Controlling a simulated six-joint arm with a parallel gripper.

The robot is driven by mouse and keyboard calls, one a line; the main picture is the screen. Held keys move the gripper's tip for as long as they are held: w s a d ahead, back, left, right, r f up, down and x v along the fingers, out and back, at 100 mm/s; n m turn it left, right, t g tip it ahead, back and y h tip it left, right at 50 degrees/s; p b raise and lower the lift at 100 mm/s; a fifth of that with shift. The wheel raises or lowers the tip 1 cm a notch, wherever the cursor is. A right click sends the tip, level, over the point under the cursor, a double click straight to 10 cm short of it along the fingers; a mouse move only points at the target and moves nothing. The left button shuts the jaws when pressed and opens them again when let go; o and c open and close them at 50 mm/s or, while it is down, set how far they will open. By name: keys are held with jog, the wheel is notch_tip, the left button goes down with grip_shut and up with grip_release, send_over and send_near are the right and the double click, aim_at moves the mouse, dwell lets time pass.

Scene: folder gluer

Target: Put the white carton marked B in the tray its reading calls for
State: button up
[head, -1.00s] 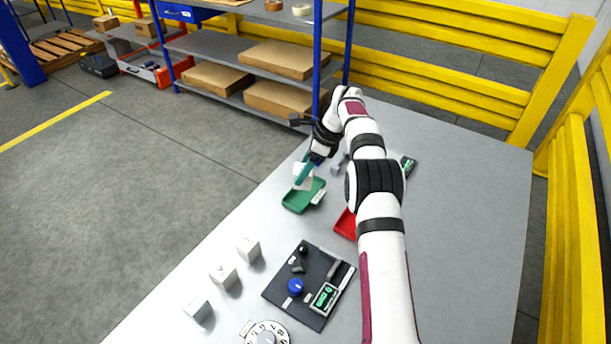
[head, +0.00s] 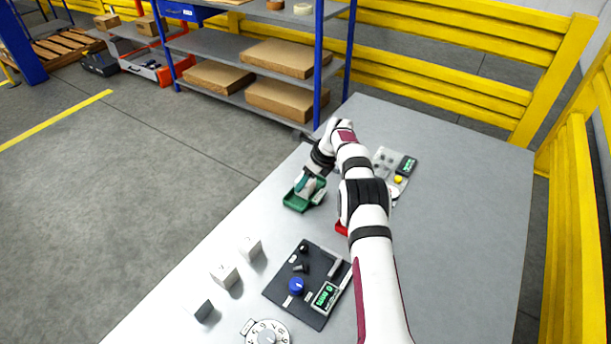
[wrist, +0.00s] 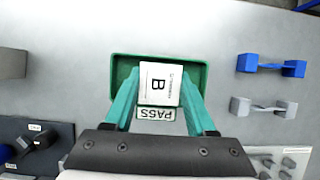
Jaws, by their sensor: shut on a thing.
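The white carton (wrist: 159,84) shows a black letter B in the wrist view. My gripper (wrist: 158,98) is shut on it, with a teal finger on each side. The carton is over or inside the green tray (wrist: 118,72); I cannot tell if it touches the tray floor. A label reading PASS (wrist: 155,114) is at the tray's near edge. In the head view my gripper (head: 306,184) is at the green tray (head: 291,203), and its fingers partly hide the carton. A red tray (head: 341,228) is mostly hidden behind my arm.
Several other cartons (head: 224,276) stand at the table's left edge. A dark panel (head: 309,286) with a blue knob and green display is nearby, beside a numbered dial (head: 266,335). Blue (wrist: 271,65) and grey (wrist: 264,106) dumbbell-shaped parts lie right of the green tray in the wrist view.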

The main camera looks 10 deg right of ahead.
jog(key=o, duration=1.4)
jog(key=shift+r, duration=0.1)
jog(key=shift+r, duration=4.95)
